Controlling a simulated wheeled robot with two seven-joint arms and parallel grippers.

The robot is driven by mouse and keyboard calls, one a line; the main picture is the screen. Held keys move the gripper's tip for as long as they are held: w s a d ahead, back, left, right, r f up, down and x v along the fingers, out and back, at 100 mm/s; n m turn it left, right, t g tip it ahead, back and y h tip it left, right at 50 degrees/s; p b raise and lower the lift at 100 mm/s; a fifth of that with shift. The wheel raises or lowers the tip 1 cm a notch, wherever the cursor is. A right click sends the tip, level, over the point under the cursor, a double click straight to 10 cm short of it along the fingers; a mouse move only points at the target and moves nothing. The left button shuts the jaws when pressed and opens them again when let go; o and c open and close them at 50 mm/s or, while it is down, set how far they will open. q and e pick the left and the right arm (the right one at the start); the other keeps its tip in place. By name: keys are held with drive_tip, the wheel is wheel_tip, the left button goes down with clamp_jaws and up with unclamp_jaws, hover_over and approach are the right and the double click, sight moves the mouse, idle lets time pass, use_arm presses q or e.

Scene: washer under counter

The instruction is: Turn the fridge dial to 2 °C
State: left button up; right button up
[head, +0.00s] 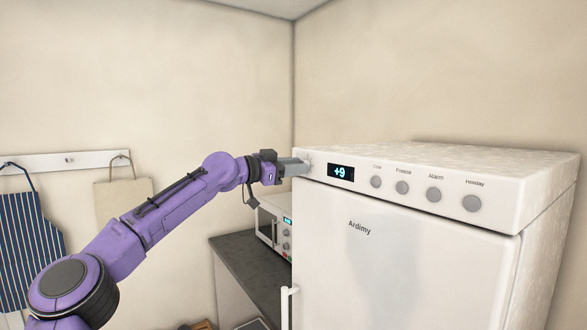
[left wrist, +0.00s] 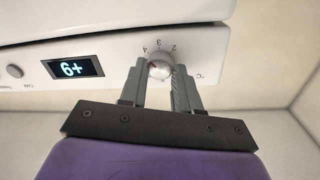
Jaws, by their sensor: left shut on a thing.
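The fridge (head: 400,250) is white, with a top control panel whose display (head: 341,172) reads +9. The dial is a small silver knob (left wrist: 160,70) at the panel's end; in the left wrist view, which is upside down, the numbers 2, 3 and 4 and a °C mark show around it. A small reddish mark shows on the knob's left side; the exact setting is too small to tell. My left gripper (head: 302,166) is shut on the dial, with one finger on each side of it. In the head view the gripper mostly hides the dial. My right gripper is not in view.
Round grey buttons (head: 402,188) line the panel right of the display. A microwave (head: 268,228) stands on the dark counter (head: 243,270) left of the fridge. Aprons (head: 28,240) hang on the left wall. The space above the fridge is clear.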

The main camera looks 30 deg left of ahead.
use_arm(q)
drive_tip(key=shift+s+r+m+y+b, duration=0.15)
drive_tip(key=shift+m+b, duration=0.45)
drive_tip(key=shift+m, duration=2.1)
drive_tip(key=shift+w+r+m+y+b, duration=0.1)
drive_tip(key=shift+m+y+b, duration=0.3)
drive_tip(key=shift+m, duration=2.3)
drive_tip(key=shift+s+r+m+y+b, duration=0.1)
drive_tip(key=shift+m+b, duration=0.65)
drive_tip(key=shift+m, duration=1.95)
drive_tip(key=o, duration=1.1)
drive_tip(key=shift+w+d+f, duration=0.1)
drive_tip(key=shift+w+f, duration=0.15)
drive_tip(key=shift+w, duration=0.1)
drive_tip(key=b+v, duration=0.5)
drive_tip(key=v, duration=0.5)
drive_tip(key=shift+s+r, duration=0.1)
drive_tip(key=shift+s, duration=0.1)
